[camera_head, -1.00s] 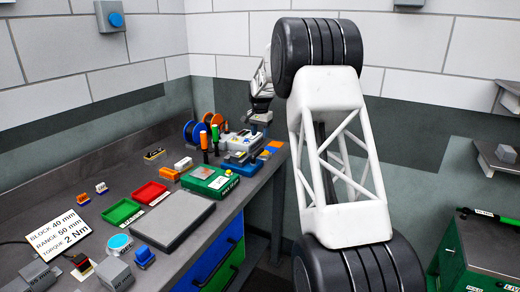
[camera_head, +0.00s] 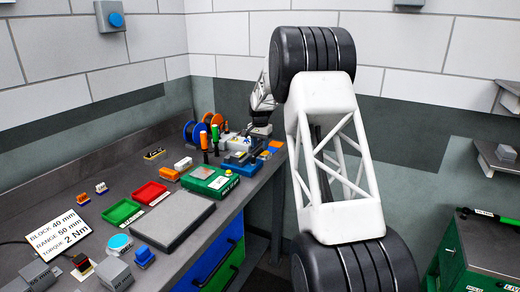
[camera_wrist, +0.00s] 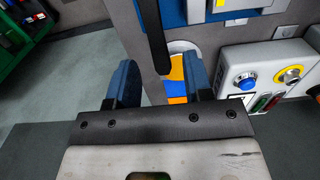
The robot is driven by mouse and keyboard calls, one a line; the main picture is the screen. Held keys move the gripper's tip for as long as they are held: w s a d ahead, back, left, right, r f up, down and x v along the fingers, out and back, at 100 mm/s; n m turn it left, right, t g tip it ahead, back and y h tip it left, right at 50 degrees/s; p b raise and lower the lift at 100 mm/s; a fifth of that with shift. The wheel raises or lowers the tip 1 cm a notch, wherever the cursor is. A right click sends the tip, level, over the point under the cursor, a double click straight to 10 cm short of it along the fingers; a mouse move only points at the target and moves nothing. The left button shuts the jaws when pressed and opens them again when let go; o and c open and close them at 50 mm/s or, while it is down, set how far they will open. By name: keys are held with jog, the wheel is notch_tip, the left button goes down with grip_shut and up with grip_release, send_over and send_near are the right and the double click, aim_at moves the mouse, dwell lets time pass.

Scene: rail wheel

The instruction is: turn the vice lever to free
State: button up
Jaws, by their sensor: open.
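The blue vice (camera_head: 238,160) stands near the far end of the bench in the head view. Part of its blue body also shows at the top of the wrist view (camera_wrist: 200,12). A dark bar, seemingly the vice lever (camera_wrist: 153,40), comes down from the top edge of the wrist view. My gripper (camera_wrist: 160,80) is open, with blue fingers on either side of the bar's lower end in the picture. The bar appears apart from both fingers; its depth between them is unclear. In the head view my gripper (camera_head: 259,132) is small, above the bench beside the vice.
A pale control box (camera_wrist: 265,75) with a blue knob and a yellow-ringed button lies right of my fingers. An orange and blue pad (camera_wrist: 177,85) shows behind the fingers. Upright screwdrivers (camera_head: 209,142) and a green case (camera_head: 210,180) stand nearby.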

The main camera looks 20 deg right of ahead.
jog(key=shift+f, duration=0.95)
jog(key=shift+c, duration=0.3)
grip_shut()
